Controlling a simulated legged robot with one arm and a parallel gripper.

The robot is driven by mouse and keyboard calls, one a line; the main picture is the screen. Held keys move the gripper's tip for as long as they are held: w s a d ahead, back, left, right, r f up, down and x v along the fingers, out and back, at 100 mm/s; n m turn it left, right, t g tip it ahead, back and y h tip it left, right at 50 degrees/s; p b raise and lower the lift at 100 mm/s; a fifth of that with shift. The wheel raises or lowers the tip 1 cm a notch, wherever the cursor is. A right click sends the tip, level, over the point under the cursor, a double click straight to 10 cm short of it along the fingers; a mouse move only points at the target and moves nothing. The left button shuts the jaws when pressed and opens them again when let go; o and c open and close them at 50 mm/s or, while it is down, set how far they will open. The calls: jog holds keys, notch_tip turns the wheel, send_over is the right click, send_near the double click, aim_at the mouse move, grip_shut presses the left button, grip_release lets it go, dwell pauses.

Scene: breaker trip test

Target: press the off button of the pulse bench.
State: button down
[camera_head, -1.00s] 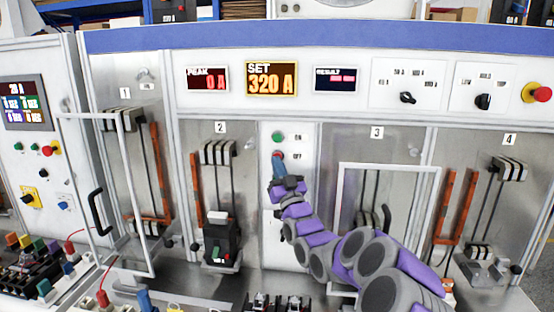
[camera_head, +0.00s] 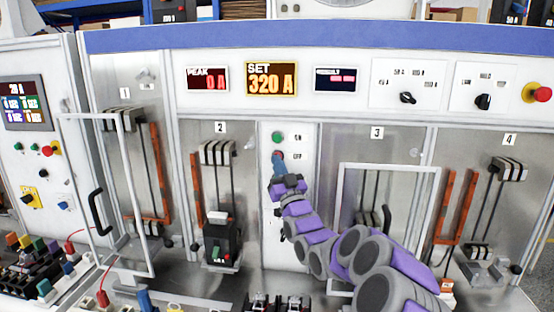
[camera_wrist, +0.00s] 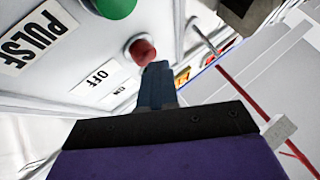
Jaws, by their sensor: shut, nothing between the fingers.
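The off button is a red round button (camera_head: 277,155) on the white panel between bays 2 and 3. A green button (camera_head: 278,138) sits above it. In the wrist view the red button (camera_wrist: 141,50) is beside the "OFF" label, with the green button (camera_wrist: 112,6) beside the "PULSE" label. My gripper (camera_head: 278,163) is shut and empty, its fingertips at the lower edge of the red button. In the wrist view the fingertips (camera_wrist: 158,68) overlap the button's edge; I cannot tell whether they touch it.
The bench's displays read PEAK (camera_head: 207,79) 0 A and SET (camera_head: 271,79) 320 A. A red emergency knob (camera_head: 537,92) is at the far right. A black breaker (camera_head: 221,241) stands in bay 2. Framed guards stand before bay 1 (camera_head: 122,190) and bay 3 (camera_head: 342,190).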

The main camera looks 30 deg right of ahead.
jog(key=shift+w+d, duration=0.2)
jog(key=shift+w, duration=0.15)
dwell(0.5)
dwell(0.3)
jog(key=shift+s+a+b, duration=0.5)
jog(key=shift+s+b, duration=0.05)
jog(key=shift+s, duration=0.25)
jog(key=s+a+b, duration=0.1)
jog(key=s, duration=0.1)
jog(key=s+a+b, duration=0.1)
jog(key=s+b, duration=0.1)
jog(key=shift+a, duration=0.4)
dwell(0.6)
